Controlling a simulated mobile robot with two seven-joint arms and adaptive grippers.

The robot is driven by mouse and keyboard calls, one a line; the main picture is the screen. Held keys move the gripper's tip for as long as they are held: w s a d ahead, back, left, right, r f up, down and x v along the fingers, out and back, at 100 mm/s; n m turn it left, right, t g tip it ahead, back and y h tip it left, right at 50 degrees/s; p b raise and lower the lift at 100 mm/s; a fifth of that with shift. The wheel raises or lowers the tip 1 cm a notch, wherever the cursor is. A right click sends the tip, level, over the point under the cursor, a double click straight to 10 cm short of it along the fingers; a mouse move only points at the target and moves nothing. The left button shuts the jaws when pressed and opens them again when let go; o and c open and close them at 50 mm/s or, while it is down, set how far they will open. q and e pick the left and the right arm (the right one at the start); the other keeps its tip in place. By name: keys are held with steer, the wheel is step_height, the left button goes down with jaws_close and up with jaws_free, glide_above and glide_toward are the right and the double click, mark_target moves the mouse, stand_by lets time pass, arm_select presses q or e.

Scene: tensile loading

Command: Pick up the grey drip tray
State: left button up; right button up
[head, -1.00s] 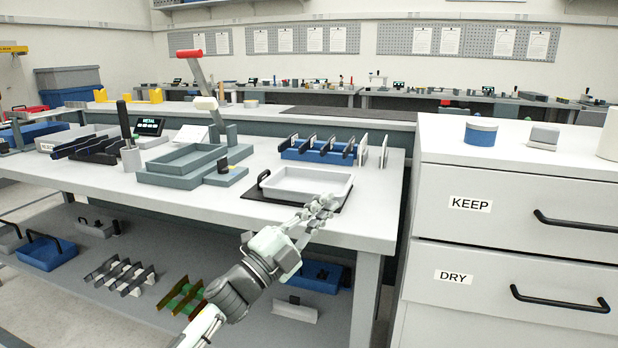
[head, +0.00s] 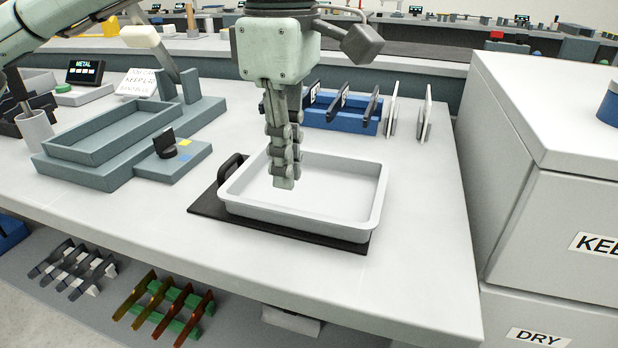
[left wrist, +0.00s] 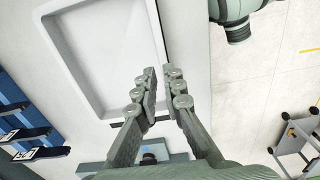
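A pale grey rectangular tray (head: 372,205) with a raised rim lies on a flat black mat (head: 215,205) on the bench. It also shows in the left wrist view (left wrist: 105,50). My left gripper (head: 283,183) points down over the tray's left part in the head view. In the left wrist view its two fingers (left wrist: 162,80) stand a little apart, nothing held between them, with the tray's side rim running up to the gap. I cannot tell how high the fingertips are above the tray. My right gripper is not in view.
A black handle (head: 232,165) stands at the mat's left. A grey-green box fixture (head: 75,150) stands further left, and a blue rack (head: 330,118) of dark-handled parts behind the tray. A white drawer cabinet (head: 545,190) stands at the right. The bench front is clear.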

mark_target(291, 208)
arm_select(q)
steer(key=f, duration=0.2)
steer(key=shift+s+f, duration=0.25)
steer(key=shift+f, duration=0.05)
step_height(291, 208, down, 4)
steer(key=shift+w+d+r+p, duration=0.1)
steer(key=shift+r+p, duration=0.05)
steer(key=shift+p, duration=0.2)
steer(key=shift+f, duration=0.3)
jaws_close()
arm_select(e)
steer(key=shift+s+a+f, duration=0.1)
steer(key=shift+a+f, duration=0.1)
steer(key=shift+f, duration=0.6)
arm_select(q)
steer(key=shift+w+r, duration=0.1)
steer(key=shift+r, duration=0.1)
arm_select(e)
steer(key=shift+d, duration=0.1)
